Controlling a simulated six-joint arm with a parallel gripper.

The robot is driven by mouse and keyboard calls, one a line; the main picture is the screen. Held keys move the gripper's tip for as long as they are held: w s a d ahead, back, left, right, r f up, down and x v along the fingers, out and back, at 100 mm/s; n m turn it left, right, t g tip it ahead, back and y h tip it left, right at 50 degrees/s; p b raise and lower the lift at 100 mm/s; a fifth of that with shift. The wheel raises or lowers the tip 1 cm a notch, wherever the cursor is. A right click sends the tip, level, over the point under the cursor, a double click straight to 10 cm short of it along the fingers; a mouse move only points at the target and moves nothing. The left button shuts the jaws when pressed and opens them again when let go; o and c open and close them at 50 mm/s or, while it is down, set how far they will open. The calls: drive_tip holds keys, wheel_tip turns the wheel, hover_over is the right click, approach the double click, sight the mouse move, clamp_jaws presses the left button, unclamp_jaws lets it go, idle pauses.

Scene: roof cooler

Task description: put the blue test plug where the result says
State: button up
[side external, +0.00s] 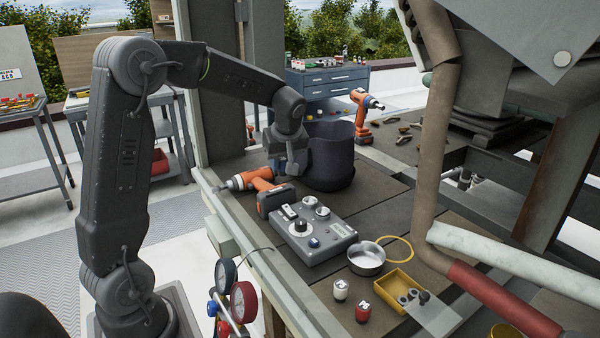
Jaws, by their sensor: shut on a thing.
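My gripper (290,168) points down at the left side of a dark soft-sided bucket (333,160), just behind an orange drill. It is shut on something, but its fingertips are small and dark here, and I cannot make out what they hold. A grey tester box (300,248) lies in front of the drill, with a black knob, round metal-rimmed parts and a small display (340,231) too small to read. A small blue piece (313,242) sits on the tester's front part; I cannot tell whether it is the blue test plug.
The orange drill (262,184) lies close below my gripper. A metal bowl (366,259), yellow tray (396,285), white labelled cylinder (340,289) and red one (363,311) stand at the front right. A large pipe (435,160) rises at right. Another drill (363,115) stands behind.

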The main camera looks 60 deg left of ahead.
drive_tip(key=shift+s+a+r, duration=0.3)
drive_tip(key=shift+s+a, duration=0.05)
drive_tip(key=shift+d, duration=0.1)
drive_tip(key=w+d+f+m+t+h, duration=0.15)
drive_tip(key=w+d+m, duration=0.35)
drive_tip(key=d, duration=0.7)
drive_tip(key=m+t, duration=0.1)
drive_tip(key=m, duration=0.3)
hover_over(367, 256)
drive_tip(key=s+d, duration=0.1)
drive_tip(key=s, duration=0.1)
wheel_tip(367, 256, down, 2)
drive_tip(key=shift+h, duration=0.35)
drive_tip(key=shift+w+d+f, duration=0.1)
drive_tip(key=shift+d+f, duration=0.05)
drive_tip(key=shift+f, duration=5.15)
